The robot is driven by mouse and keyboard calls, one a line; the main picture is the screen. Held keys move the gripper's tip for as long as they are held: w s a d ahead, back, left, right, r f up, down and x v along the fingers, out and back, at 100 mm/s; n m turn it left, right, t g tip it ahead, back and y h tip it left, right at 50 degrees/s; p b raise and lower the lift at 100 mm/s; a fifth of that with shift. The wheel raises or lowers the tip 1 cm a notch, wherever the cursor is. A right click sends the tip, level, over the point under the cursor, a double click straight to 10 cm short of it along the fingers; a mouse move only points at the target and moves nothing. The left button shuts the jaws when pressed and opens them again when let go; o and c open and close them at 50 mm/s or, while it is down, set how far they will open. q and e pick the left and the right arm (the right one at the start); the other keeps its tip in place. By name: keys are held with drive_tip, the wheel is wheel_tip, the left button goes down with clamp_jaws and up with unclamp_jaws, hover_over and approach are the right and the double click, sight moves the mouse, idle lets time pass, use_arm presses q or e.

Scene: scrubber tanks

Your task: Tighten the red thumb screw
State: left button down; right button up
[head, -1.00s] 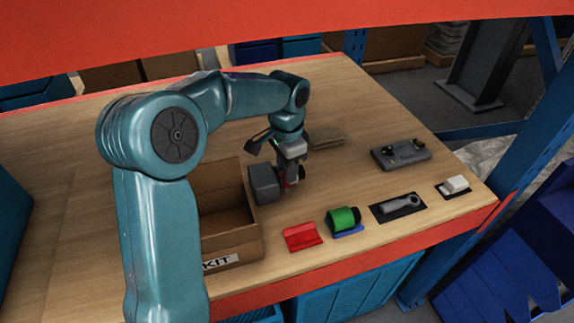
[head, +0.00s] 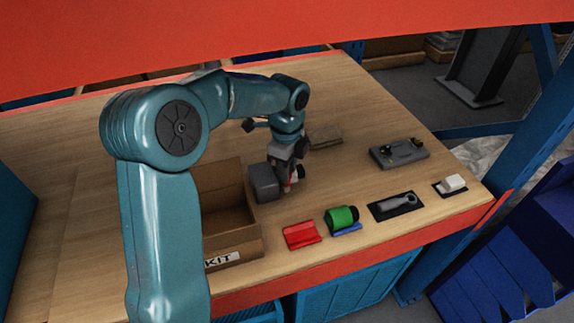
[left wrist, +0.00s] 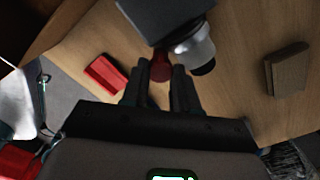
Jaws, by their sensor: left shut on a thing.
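The red thumb screw (left wrist: 160,70) shows in the left wrist view between my left fingertips, below a dark grey block. My left gripper (left wrist: 158,86) is shut on it; the fingers hide part of the screw. In the head view my left gripper (head: 291,178) points down beside the dark grey block (head: 265,183), and only a little red shows there. A silver cylinder with a black end (left wrist: 196,52) sticks out of the block next to the screw. My right gripper is in neither view.
An open cardboard KIT box (head: 232,245) stands left of the block. A red holder (head: 301,234), a green cylinder (head: 342,218), a wrench-like tool (head: 398,203) and a white piece (head: 453,183) line the front edge. A grey plate (head: 399,153) and a brown block (head: 325,135) lie behind.

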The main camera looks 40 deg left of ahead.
use_arm(q)
drive_tip(key=m+p, duration=0.1)
drive_tip(key=m, duration=0.4)
drive_tip(key=shift+s+m, duration=0.1)
drive_tip(key=shift+m, duration=0.3)
idle(0.4)
drive_tip(key=c, duration=0.9)
unclamp_jaws()
drive_tip(key=shift+o, duration=0.2)
drive_tip(key=shift+r, duration=0.1)
wheel_tip(320, 180, up, 12)
